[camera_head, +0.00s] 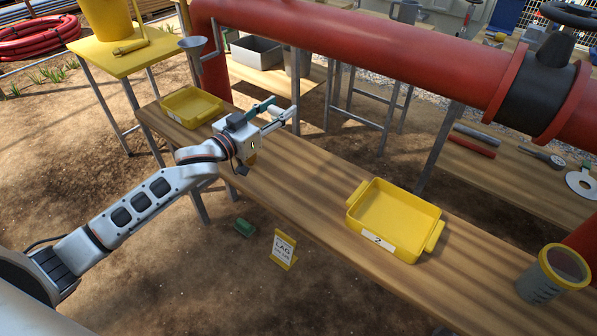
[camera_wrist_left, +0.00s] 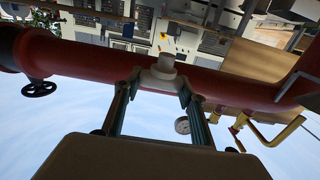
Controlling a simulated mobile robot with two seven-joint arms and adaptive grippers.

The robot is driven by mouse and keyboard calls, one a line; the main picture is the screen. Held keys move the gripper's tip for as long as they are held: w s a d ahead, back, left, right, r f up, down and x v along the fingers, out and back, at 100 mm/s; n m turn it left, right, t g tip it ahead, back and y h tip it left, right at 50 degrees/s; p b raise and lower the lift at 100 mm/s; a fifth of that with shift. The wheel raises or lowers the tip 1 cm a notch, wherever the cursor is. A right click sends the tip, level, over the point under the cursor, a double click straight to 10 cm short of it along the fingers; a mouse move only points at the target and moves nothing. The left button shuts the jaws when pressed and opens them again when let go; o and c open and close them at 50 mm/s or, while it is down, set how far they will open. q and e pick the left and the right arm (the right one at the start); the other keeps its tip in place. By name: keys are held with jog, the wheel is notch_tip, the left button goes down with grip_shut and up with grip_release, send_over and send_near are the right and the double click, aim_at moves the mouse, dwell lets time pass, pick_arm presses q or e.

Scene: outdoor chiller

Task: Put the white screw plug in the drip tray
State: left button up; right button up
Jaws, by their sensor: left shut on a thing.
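My left gripper (camera_head: 275,114) reaches over the bench from the left. It is shut on the white screw plug (camera_wrist_left: 163,70), which shows between the two fingertips in the left wrist view. The gripper is above the wooden bench, to the right of a small yellow tray (camera_head: 191,106). A larger yellow tray (camera_head: 395,222) with side handles and a label reading 2 lies further right on the bench, apart from the gripper. It looks empty. I cannot tell from the frames which tray is the drip tray. My right gripper is not in view.
A thick red pipe (camera_head: 380,45) with a dark flange runs behind the bench (camera_head: 300,175). A yellow-lidded tub (camera_head: 552,274) stands at the bench's right end. A LAG sign (camera_head: 284,249) and a green block (camera_head: 244,228) are on the ground. The bench between the trays is clear.

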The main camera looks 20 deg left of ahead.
pick_arm(q)
notch_tip(320, 180, down, 19)
jog(key=b, duration=0.6)
jog(key=shift+r, duration=0.3)
jog(key=shift+d+f, duration=0.1)
jog(key=shift+f, duration=0.1)
jog(key=o, duration=1.4)
jog(key=shift+o, duration=0.9)
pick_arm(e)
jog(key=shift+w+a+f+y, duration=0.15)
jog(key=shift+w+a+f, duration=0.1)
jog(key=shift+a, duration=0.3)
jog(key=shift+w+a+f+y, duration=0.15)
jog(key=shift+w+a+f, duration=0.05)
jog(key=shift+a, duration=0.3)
